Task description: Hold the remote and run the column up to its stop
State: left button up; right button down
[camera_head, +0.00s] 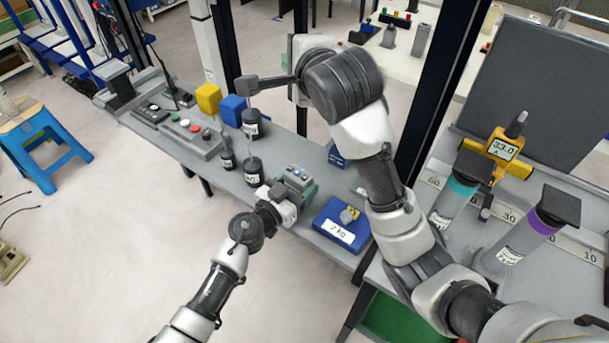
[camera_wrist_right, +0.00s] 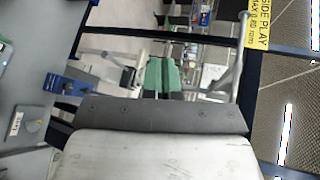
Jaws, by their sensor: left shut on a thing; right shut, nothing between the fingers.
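My left gripper (camera_head: 290,190) is shut on the remote (camera_head: 297,174), a small grey handset with buttons on its upper face. It holds the remote over the front part of the grey bench, left of a blue block. The gripper hides part of the remote. A pale upright column (camera_head: 205,45) stands behind the bench beside a dark post; its top is out of view. In the right wrist view my right gripper (camera_wrist_right: 163,76) is shut and empty, with green pads together.
The grey bench bears a control box (camera_head: 190,128), yellow (camera_head: 208,97) and blue (camera_head: 233,109) blocks, several dark labelled weights and a blue 2 kg block (camera_head: 341,227). At right are two banded cylinders and a yellow meter (camera_head: 502,148) reading 33.0. Dark posts flank my right arm.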

aim_at(304, 178)
jog(key=s+f+m+g, duration=0.2)
jog(key=f+g, duration=0.1)
jog(key=f, duration=0.2)
jog(key=s+d+f+m+g, duration=0.1)
jog(key=s+f+m+g, duration=0.1)
jog(key=f, duration=0.4)
jog(key=shift+s+f+m+g, duration=0.2)
jog(key=shift+s+m+g, duration=0.1)
jog(key=shift+s+g, duration=0.1)
jog(key=shift+d, duration=0.1)
jog(key=shift+f, duration=4.4)
jog(key=shift+f, duration=0.15)
jog(key=shift+f, duration=0.25)
